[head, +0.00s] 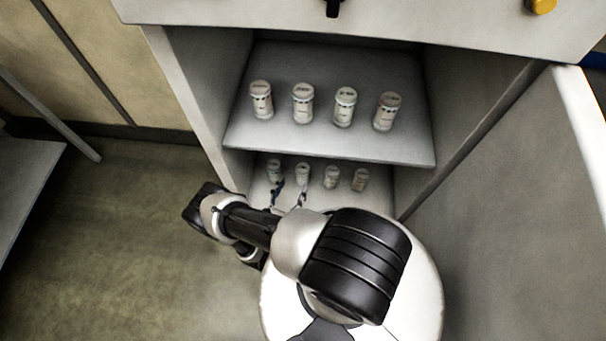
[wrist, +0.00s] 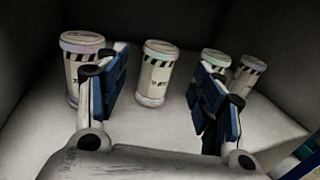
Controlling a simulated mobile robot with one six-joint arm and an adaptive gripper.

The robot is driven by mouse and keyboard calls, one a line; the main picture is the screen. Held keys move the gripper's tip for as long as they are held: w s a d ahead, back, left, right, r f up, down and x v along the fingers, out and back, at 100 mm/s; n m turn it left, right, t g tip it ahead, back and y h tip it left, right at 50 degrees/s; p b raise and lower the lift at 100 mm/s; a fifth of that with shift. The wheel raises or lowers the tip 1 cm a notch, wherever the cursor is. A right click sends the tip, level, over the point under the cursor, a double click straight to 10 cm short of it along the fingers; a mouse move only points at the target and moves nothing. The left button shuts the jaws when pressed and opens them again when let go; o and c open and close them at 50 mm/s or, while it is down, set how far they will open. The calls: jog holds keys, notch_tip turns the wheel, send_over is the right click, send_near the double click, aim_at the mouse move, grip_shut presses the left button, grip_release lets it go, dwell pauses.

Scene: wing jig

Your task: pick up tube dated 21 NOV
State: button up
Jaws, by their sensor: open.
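Several white tubes with pale lids and black-striped labels stand upright in a row on the lower shelf in the head view. The second tube from the left (head: 303,173) also shows in the wrist view (wrist: 154,76), between and beyond my fingers, apart from both. The leftmost tube (wrist: 82,62) is partly covered by my left finger. Two tubes at the right (wrist: 214,60) (wrist: 247,72) stand behind and beside my right finger. No date is legible, so I cannot tell which tube reads 21 NOV. My gripper (head: 288,193) is open and empty in front of the row; its blue-padded fingers show in the wrist view (wrist: 160,80).
An upper shelf (head: 330,146) above the lower row holds several similar tubes (head: 261,100). Cabinet side walls close in the space, and an open door panel (head: 510,190) stands at the right. The floor at the left (head: 110,240) is clear.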

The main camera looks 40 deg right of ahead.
aim_at(300, 175)
jog(key=b+x, duration=0.2)
jog(key=x, duration=0.7)
jog(key=shift+d+f, duration=0.1)
jog(key=shift+d, duration=0.05)
jog(key=c, duration=1.2)
